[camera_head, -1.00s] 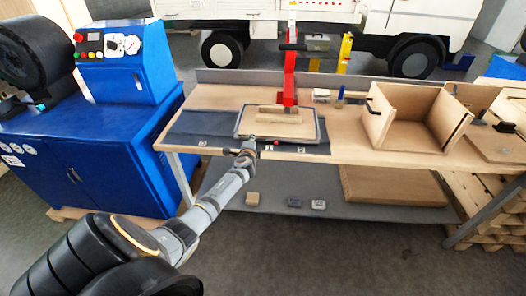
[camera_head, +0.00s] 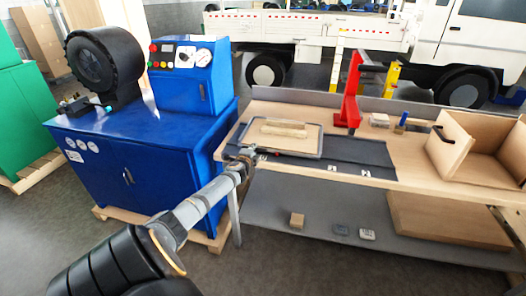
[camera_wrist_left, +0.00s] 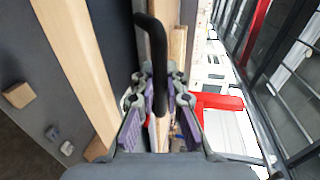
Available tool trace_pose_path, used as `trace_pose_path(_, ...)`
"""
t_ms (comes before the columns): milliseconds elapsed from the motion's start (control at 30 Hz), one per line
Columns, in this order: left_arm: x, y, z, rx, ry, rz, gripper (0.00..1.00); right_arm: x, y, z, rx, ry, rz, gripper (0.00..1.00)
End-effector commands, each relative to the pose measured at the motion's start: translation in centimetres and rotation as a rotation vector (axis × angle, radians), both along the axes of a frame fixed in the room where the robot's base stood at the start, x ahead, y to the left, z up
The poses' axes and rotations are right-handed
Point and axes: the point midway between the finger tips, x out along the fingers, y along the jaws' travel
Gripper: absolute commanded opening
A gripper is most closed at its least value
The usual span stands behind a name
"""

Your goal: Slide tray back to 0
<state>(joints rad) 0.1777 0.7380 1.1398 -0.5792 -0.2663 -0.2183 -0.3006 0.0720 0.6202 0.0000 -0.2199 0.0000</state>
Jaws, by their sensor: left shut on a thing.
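The tray (camera_head: 314,151), a flat wooden board with a dark rim and a wooden block (camera_head: 284,129) on top, lies on the left part of a dark mat (camera_head: 350,153) on the bench. Small white marks (camera_head: 308,167) line the mat's front edge, too small to read surely. My left gripper (camera_head: 248,154) is at the tray's front left corner. In the left wrist view, my left gripper (camera_wrist_left: 158,103) is shut on a curved black handle (camera_wrist_left: 153,45) at the tray's edge. My right gripper is not in view.
A blue machine cabinet (camera_head: 130,165) stands close to the left of the bench. A red stand (camera_head: 349,95) and an open wooden box (camera_head: 470,145) are to the right. A lower shelf (camera_head: 275,215) holds small blocks. The mat right of the tray is clear.

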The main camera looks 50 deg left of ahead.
Motion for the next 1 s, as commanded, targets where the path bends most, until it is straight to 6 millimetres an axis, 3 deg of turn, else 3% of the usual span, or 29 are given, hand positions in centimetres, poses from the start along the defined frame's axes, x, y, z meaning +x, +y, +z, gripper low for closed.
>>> trace_pose_path(33, -0.8, 0.9, -0.9, 0.000, 0.010, 0.005, 0.00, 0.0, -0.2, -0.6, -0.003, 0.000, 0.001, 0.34)
trace_pose_path(333, -2.7, 4.1, -0.7, -0.001, 0.010, 0.004, 0.00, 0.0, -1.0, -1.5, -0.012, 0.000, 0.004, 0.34)
trace_pose_path(900, -3.3, 5.0, -0.5, -0.002, 0.008, 0.006, 0.00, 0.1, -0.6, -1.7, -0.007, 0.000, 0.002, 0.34)
trace_pose_path(933, -3.3, 5.0, -0.5, -0.002, 0.008, 0.006, 0.14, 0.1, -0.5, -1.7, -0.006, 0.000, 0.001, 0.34)
trace_pose_path(1000, -3.2, 5.0, -0.5, -0.002, 0.007, 0.006, 0.23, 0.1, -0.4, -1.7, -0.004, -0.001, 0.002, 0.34)
